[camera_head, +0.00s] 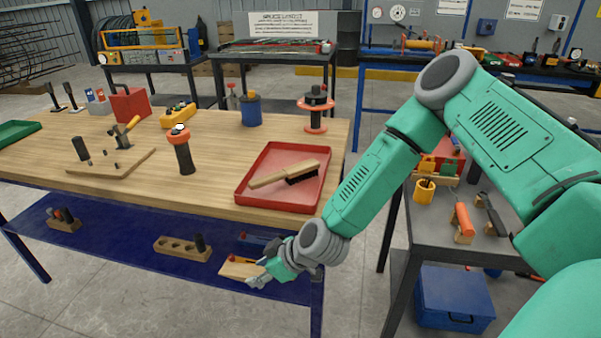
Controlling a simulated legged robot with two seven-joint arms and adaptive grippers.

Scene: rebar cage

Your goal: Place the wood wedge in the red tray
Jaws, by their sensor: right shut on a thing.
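The red tray (243,196) lies on the right front part of the wooden table top. A brush with a wooden handle (284,174) lies in it. My right gripper (257,274) is below the table top's front edge, in front of or over the right end of the blue lower shelf. It is shut on a flat, pale piece of wood, which looks like the wood wedge (238,268). The wedge is apart from the tray and lower than it. Part of the wedge is hidden by the fingers. My left gripper is not in view.
The wooden table (222,159) has clear room left of the tray. An orange and black flashlight (182,152) stands there, and an orange spool stand (316,108) stands behind the tray. A wooden block with holes (180,248) sits on the lower shelf. A grey side table (450,238) is at the right.

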